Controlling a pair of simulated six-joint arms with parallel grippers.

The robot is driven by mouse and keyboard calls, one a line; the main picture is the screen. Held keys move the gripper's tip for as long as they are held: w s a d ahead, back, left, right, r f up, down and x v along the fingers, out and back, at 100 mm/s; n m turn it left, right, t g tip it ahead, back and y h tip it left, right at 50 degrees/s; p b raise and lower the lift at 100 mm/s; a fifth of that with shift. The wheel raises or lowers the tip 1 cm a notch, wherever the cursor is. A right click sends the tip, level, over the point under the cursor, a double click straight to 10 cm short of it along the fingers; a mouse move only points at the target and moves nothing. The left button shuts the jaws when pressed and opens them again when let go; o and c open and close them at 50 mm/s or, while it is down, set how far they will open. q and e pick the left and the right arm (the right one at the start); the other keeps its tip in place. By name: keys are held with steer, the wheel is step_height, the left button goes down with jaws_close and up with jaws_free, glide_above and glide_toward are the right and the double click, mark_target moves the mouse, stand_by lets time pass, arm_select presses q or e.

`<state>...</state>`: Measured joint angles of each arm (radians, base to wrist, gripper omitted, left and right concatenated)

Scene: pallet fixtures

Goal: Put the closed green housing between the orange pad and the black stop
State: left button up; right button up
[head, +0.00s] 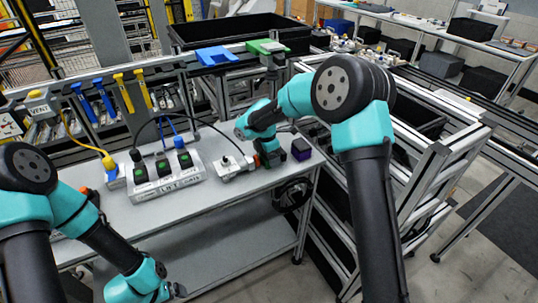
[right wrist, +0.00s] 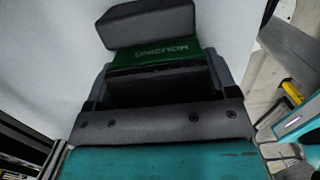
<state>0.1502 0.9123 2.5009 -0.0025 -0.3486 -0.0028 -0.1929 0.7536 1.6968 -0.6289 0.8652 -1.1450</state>
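The green housing (right wrist: 160,56), with white lettering, lies between the fingers of my right gripper (right wrist: 158,75) in the right wrist view and fills the gap. In the head view my right gripper (head: 268,158) is low at the right end of the grey bench, and only a bit of green shows there. A small orange patch (head: 257,162), perhaps the orange pad, is just left of it. A dark grey block (right wrist: 150,24) sits just beyond the housing; I cannot tell whether it is the black stop. My left gripper (head: 172,291) is low at the bottom left; its fingers are unclear.
A dark purple box (head: 301,149) stands right of my right gripper near the bench edge. A white box with green buttons (head: 164,180) and cables stands left, with a smaller grey fixture (head: 233,167) between. Blue (head: 215,56) and green (head: 266,46) trays lie behind. The bench front is clear.

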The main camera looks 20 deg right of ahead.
steer(key=o, duration=0.4)
steer(key=shift+c, duration=0.2)
steer(key=shift+r, duration=0.1)
step_height(320, 180, up, 12)
steer(key=a, duration=0.1)
steer(key=shift+s+a, duration=0.15)
steer(key=shift+a, duration=0.05)
stand_by(0.4)
